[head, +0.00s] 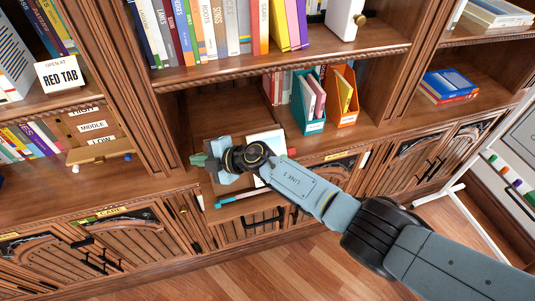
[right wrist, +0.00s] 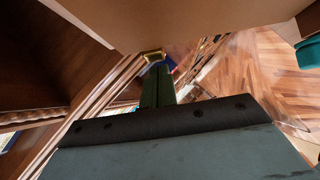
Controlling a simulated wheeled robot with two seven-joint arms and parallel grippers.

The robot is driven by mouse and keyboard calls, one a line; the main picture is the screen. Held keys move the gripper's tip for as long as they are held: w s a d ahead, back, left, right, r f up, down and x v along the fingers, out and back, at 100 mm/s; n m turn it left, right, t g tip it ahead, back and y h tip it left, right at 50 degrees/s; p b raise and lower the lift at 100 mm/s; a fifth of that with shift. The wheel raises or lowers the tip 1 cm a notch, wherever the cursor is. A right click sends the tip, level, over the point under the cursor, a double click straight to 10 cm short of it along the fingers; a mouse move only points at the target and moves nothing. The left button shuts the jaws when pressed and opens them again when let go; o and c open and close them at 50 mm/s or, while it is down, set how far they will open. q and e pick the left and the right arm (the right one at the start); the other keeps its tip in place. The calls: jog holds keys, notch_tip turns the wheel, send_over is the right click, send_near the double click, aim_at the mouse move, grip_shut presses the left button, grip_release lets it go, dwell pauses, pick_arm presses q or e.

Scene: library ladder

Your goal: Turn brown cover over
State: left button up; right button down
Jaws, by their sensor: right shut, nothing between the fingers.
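My right gripper (head: 203,161) is over the pull-out surface below the alcove, its green fingers pointing left. The right wrist view shows the green fingers (right wrist: 158,87) together, with nothing seen between them. A broad tan-brown panel (right wrist: 185,22) spans the top of that view, close to the fingers, with a small brass piece (right wrist: 153,55) by its lower edge. I cannot tell whether this panel is the brown cover, or whether it touches the fingers. In the head view my gripper and forearm hide much of this spot. My left gripper is not in view.
White sheets (head: 266,142) lie behind my right wrist. A teal pen-like object (head: 231,199) lies at the front edge. Teal (head: 308,105) and orange (head: 343,97) book holders stand to the right in the alcove. Shelf uprights and a full book shelf enclose the space above.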

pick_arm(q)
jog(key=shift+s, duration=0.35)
